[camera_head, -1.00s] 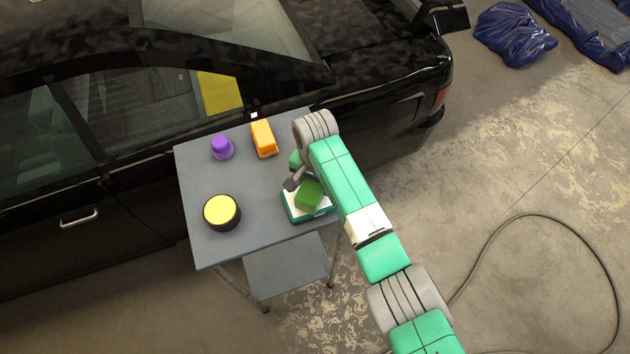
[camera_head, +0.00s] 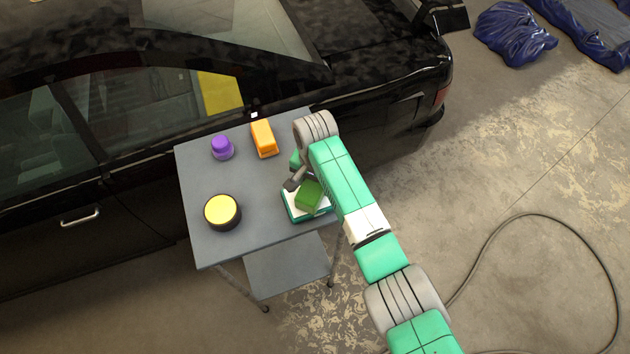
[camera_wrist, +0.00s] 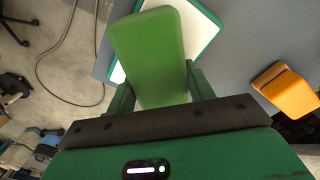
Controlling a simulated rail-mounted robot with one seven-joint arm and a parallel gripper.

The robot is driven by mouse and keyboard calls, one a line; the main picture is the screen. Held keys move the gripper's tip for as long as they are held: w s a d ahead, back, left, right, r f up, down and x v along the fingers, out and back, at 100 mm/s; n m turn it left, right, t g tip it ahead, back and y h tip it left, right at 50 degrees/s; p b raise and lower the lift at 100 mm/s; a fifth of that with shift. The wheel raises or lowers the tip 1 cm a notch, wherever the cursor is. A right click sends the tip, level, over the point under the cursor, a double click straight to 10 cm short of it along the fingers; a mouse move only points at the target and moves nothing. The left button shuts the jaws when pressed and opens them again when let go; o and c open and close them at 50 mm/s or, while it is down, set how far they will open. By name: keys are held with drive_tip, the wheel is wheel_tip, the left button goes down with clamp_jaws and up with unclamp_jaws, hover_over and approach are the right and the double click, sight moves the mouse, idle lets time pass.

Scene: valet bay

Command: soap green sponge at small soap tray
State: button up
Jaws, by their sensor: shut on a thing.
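The green sponge (camera_head: 309,195) is a block held by my gripper (camera_wrist: 160,85), with a finger on either side of it in the wrist view. The sponge (camera_wrist: 148,45) also fills the upper left middle of the wrist view. The small soap tray (camera_head: 292,210) has a teal-green rim and a white inside, and sits at the right front of the grey table. The sponge is over the tray and covers much of it in the head view. In the wrist view the tray (camera_wrist: 205,42) shows behind the sponge. I cannot tell whether sponge and tray touch.
On the grey table (camera_head: 255,185) stand a black round tin with a yellow top (camera_head: 222,212), a purple object (camera_head: 222,147) and an orange block (camera_head: 263,138). A black car (camera_head: 130,130) stands close behind the table. The table's middle is clear.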

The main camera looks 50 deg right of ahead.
drive_tip(key=shift+f, duration=0.1)
idle(0.5)
wheel_tip(320, 180, up, 5)
drive_tip(key=p, duration=0.5)
drive_tip(key=shift+f, duration=0.1)
drive_tip(key=shift+r, duration=1.15)
drive_tip(key=s+a+n, duration=0.2)
drive_tip(key=a+n, duration=0.5)
drive_tip(key=a, duration=0.9)
drive_tip(key=s+a+f+n, duration=0.1)
drive_tip(key=a+n, duration=0.6)
drive_tip(key=a, duration=0.9)
drive_tip(key=shift+s+f, duration=0.15)
drive_tip(key=shift+s, duration=0.25)
